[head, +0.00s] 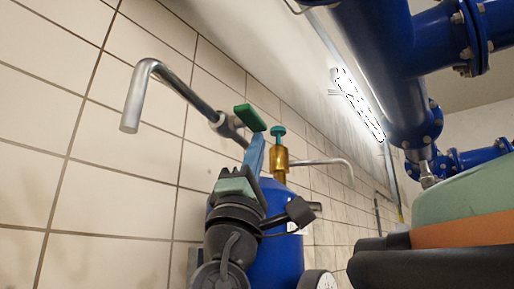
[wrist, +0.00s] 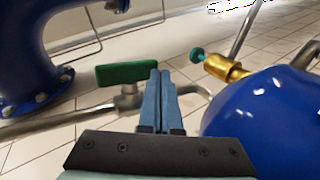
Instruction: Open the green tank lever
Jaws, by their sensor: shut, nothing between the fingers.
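The green lever (head: 249,117) sits on a small valve in a bent metal pipe against the tiled wall. In the wrist view the lever (wrist: 124,73) lies just left of my fingertips and looks roughly in line with the pipe below it. My gripper (head: 258,138) is shut and empty, with its blue fingers together just below the lever in the head view. In the wrist view my gripper (wrist: 160,74) has its tips beside the lever's right end. I cannot tell whether they touch it. The blue tank (head: 281,235) stands behind my gripper and is partly hidden by it.
A brass valve with a small green knob (head: 278,132) stands on the tank, close right of my fingers. The bent pipe (head: 158,75) rises at left. Large blue flanged pipes (head: 385,60) hang at upper right. In the wrist view a blue pipe (wrist: 22,55) stands at left.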

